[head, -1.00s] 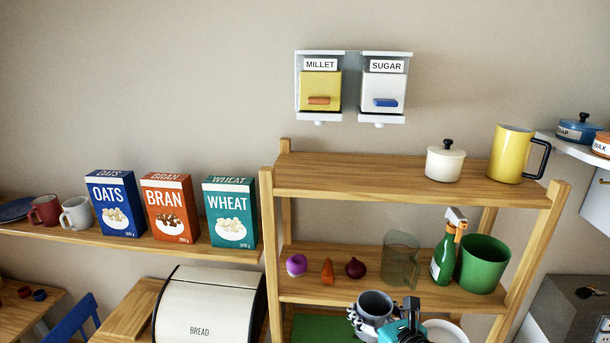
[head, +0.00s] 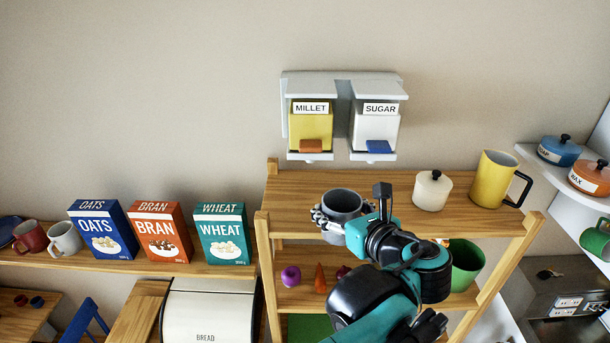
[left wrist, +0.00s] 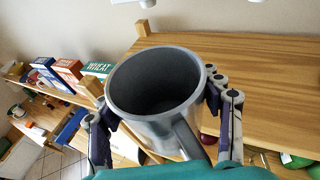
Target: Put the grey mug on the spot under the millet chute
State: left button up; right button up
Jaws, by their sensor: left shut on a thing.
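The grey mug (head: 343,203) is upright, held at the front edge of the shelf unit's top board (head: 395,187). My left gripper (head: 338,214) is shut around it. In the left wrist view the mug (left wrist: 155,82) sits between the two fingers of my gripper (left wrist: 165,110), its handle pointing towards me. The millet dispenser (head: 311,129), yellow with an orange lever, hangs on the wall above and behind the mug, a little to its left. Its chute (head: 310,156) is over the back of the top board. The spot below it is bare wood. My right gripper is not seen.
The sugar dispenser (head: 375,131) hangs right of the millet one. A lidded white pot (head: 432,191) and a yellow jug (head: 494,179) stand on the right of the top board. Its left and back parts are clear. Cereal boxes (head: 158,232) stand on the lower left shelf.

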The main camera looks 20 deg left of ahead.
pick_arm(q)
jog(key=w+a, duration=0.3)
jog(key=shift+w+r+p, duration=0.1)
jog(key=shift+r+p, duration=0.15)
jog(key=shift+p, duration=0.15)
jog(key=x, duration=0.3)
jog(key=r+p+x, duration=0.1)
jog(key=x, duration=0.2)
jog(key=shift+w+a+r, duration=0.1)
jog(key=shift+w+a, duration=0.1)
jog(key=shift+w, duration=0.25)
jog(key=shift+w+a+r, duration=0.15)
jog(key=shift+a, duration=0.15)
jog(key=shift+w+a+p, duration=0.45)
jog(key=shift+w+a, duration=0.65)
jog(key=shift+w, duration=0.1)
jog(key=shift+w+f, duration=0.1)
jog(key=shift+f, duration=0.85)
jog(key=shift+d+r, duration=0.1)
jog(key=shift+d, duration=0.1)
jog(key=shift+s+f, duration=0.2)
jog(key=shift+s, duration=0.05)
jog(key=o, duration=1.4)
jog(key=shift+w, duration=0.1)
jog(key=shift+o, duration=0.3)
jog(key=shift+a, duration=0.1)
jog(key=shift+r, duration=0.1)
